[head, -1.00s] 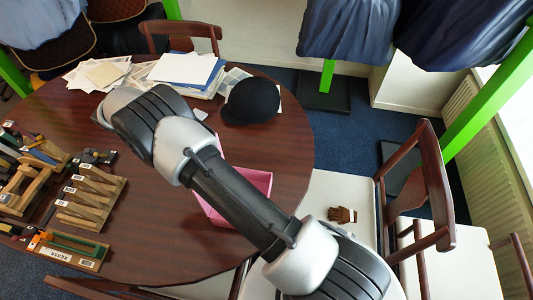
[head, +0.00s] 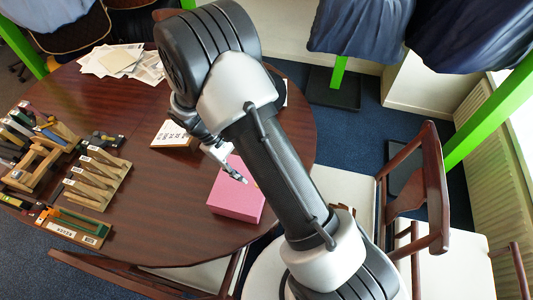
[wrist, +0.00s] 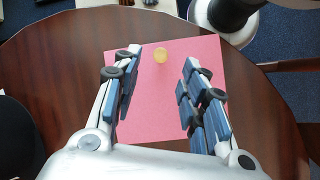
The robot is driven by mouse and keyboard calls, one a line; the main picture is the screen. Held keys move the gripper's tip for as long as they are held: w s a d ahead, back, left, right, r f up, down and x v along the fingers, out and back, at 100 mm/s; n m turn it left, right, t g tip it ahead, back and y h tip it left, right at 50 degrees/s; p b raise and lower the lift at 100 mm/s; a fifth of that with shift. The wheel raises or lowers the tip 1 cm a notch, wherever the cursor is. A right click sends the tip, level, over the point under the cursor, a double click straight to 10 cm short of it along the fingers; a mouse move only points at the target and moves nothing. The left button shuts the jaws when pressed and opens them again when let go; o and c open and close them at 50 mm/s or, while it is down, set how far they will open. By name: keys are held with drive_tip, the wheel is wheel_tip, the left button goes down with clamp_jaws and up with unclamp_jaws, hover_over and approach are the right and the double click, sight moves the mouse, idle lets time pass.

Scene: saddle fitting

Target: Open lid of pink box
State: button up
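The pink box (head: 234,198) sits on the round wooden table, near its right edge. No gap along the top shows. My gripper (head: 230,165) is above the box in the head view, pointing down towards it.
Wooden racks with tools (head: 97,178) stand on the table's left side. A small sign with writing (head: 175,134) stands behind the box, and papers (head: 122,62) lie at the back. Chairs (head: 425,190) stand to the right. The table's middle is clear.

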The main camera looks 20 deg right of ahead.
drive_tip(key=s+d+f+t+y+b, duration=0.1)
drive_tip(key=f+b, duration=0.1)
drive_tip(key=d+f+t+y+b, duration=0.1)
drive_tip(key=f+b, duration=0.1)
drive_tip(key=s+d+f+t+y+b, duration=0.1)
drive_tip(key=f+b, duration=0.1)
drive_tip(key=shift+s+d+y, duration=0.1)
drive_tip(key=shift+s+y, duration=0.2)
drive_tip(key=shift+y, duration=0.1)
drive_tip(key=shift+s+d+f+t+y+b, duration=0.15)
drive_tip(key=shift+f+t+y+b, duration=0.25)
drive_tip(key=shift+f+b, duration=0.25)
wheel_tip(320, 180, up, 18)
drive_tip(key=p, duration=0.7)
drive_tip(key=s+a+r+m+t+b, duration=0.1)
drive_tip(key=s+r+m+t+b, duration=0.1)
drive_tip(key=s+r, duration=0.5)
drive_tip(key=shift+a+r+m+t+b, duration=0.3)
drive_tip(key=shift+r+m+b, duration=0.25)
drive_tip(key=shift+r, duration=0.85)
drive_tip(key=shift+d, duration=0.1)
